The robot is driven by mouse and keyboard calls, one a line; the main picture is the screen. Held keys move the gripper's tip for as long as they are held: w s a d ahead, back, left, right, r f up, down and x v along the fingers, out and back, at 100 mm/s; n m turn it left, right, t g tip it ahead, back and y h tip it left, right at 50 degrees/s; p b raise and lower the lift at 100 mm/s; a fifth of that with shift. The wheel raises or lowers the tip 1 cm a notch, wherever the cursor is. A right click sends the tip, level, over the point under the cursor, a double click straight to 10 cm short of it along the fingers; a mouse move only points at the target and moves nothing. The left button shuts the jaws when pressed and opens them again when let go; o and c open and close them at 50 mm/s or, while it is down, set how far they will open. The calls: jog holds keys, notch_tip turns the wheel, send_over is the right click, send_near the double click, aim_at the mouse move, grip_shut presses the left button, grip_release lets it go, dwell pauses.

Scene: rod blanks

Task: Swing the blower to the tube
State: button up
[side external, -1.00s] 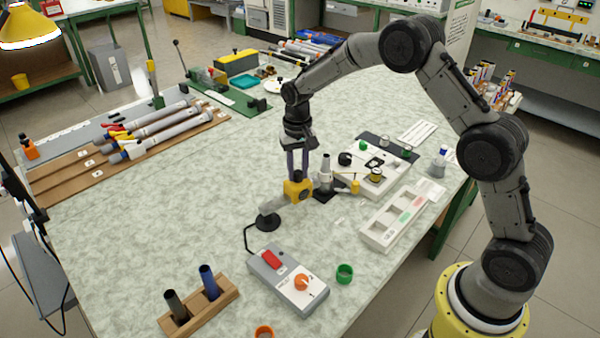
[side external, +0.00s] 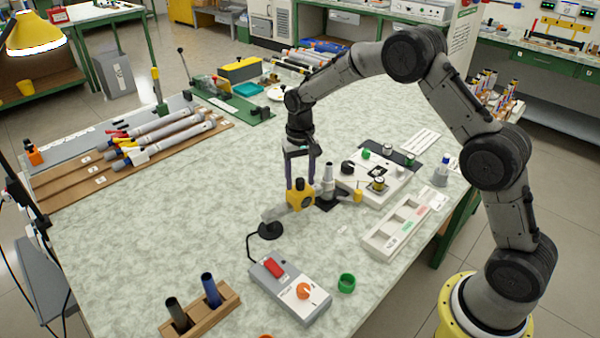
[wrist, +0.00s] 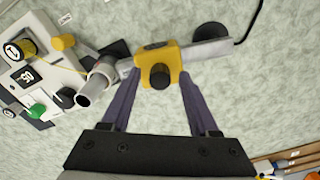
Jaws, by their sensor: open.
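The blower (side external: 302,200) has a yellow body with a black knob and a grey barrel. In the side view it lies between a round black foot and a grey upright post. It also shows in the wrist view (wrist: 157,54). My gripper (side external: 300,184) points down at the yellow body. Its fingers are open, one on each side of the black knob in the wrist view (wrist: 160,80); I cannot tell whether they touch.
A control box (side external: 290,290) with a red switch and orange knob stands in front, its cable running to the blower's foot. A green ring (side external: 346,283), a wooden stand (side external: 228,300) with dark tubes and a white tray (side external: 383,243) are nearby.

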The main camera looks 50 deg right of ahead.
notch_tip(320, 180, up, 14)
dwell(0.5)
jog(key=s+a+r+n+t, duration=0.15)
jog(key=s+r+t, duration=0.25)
jog(key=s+r, duration=1.2)
jog(key=s+f+n, duration=0.2)
jog(key=s+f, duration=0.3)
jog(key=s, duration=0.4)
jog(key=s+f+n+t, duration=0.1)
jog(key=s+f+n, duration=0.1)
jog(key=s+f, duration=0.3)
jog(key=s+a, duration=0.1)
jog(key=s, duration=0.3)
jog(key=shift+f+t, duration=0.25)
jog(key=shift+t, duration=0.05)
